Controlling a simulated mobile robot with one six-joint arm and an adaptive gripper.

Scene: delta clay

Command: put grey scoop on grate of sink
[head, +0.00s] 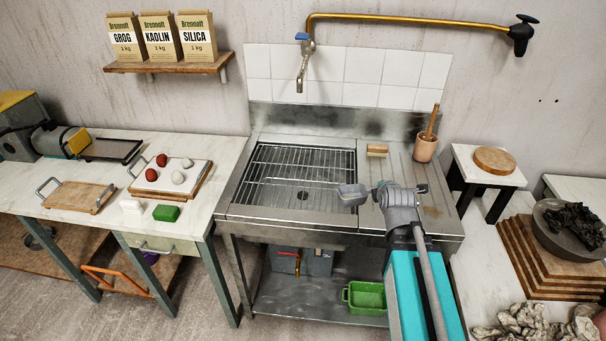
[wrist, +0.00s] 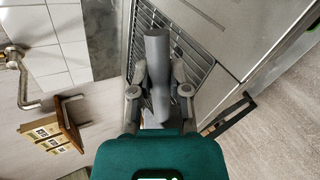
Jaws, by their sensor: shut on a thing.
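My gripper (head: 376,193) is shut on the grey scoop (head: 352,194). In the head view the scoop sticks out to the left of my gripper, over the right front corner of the sink. In the wrist view the scoop (wrist: 157,55) lies between the two fingers of my gripper (wrist: 158,80), its broad end pointing away. The metal grate (head: 290,170) lies in the sink basin, left of and behind the scoop. Part of the grate (wrist: 200,58) shows behind the scoop in the wrist view. The scoop's height above the sink is hard to tell.
A wooden block (head: 377,150) and a cup with a wooden tool (head: 425,148) stand on the drainboard (head: 415,178). The grate looks bare. A work table (head: 215,160) stands left.

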